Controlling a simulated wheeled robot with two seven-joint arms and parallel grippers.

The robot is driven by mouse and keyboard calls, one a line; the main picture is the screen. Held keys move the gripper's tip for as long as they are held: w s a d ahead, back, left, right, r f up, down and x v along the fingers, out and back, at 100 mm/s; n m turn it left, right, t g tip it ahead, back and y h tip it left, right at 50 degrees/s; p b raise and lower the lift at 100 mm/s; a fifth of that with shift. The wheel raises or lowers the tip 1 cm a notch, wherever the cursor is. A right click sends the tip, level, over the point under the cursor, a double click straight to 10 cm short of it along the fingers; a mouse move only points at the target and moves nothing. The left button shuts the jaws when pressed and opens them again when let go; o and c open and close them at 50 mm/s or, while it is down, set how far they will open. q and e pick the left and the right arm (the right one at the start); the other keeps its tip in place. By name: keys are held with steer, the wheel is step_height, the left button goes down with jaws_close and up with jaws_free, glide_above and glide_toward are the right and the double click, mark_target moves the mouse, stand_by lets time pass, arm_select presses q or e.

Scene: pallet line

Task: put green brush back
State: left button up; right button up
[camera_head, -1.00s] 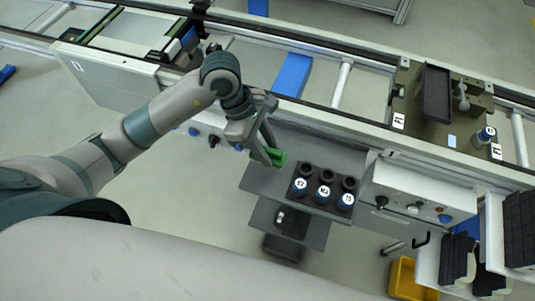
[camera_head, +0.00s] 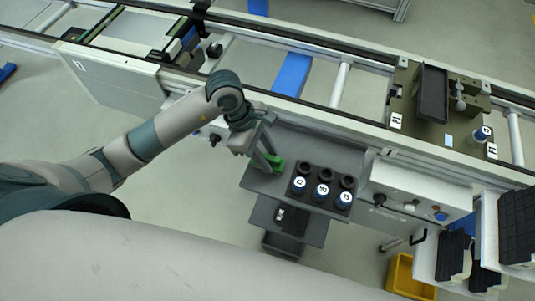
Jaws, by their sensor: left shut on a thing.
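The green brush (camera_head: 277,167) is at the fingertips of my left gripper (camera_head: 268,164), which is shut on it. The gripper points down over the left part of a grey shelf (camera_head: 258,182) on the front of the line. The fingers and wrist hide part of the brush, and I cannot tell whether it touches the shelf. My right gripper is not in the view.
Just right of the brush, a black holder (camera_head: 325,203) carries several blue-and-white labelled cylinders and has empty round sockets. A control box (camera_head: 415,190) stands further right. A lower shelf (camera_head: 265,214) holds a small dark item. A yellow bin (camera_head: 405,278) is on the floor.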

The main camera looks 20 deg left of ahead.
arm_select(q)
steer(key=shift+f, duration=0.15)
steer(key=o, duration=1.2)
steer(key=shift+r, duration=0.2)
steer(key=shift+r, duration=0.1)
steer(key=shift+a+r, duration=0.2)
steer(key=shift+r, duration=0.1)
steer(key=b+v, duration=0.4)
steer(key=v, duration=0.7)
steer(key=shift+r, duration=0.1)
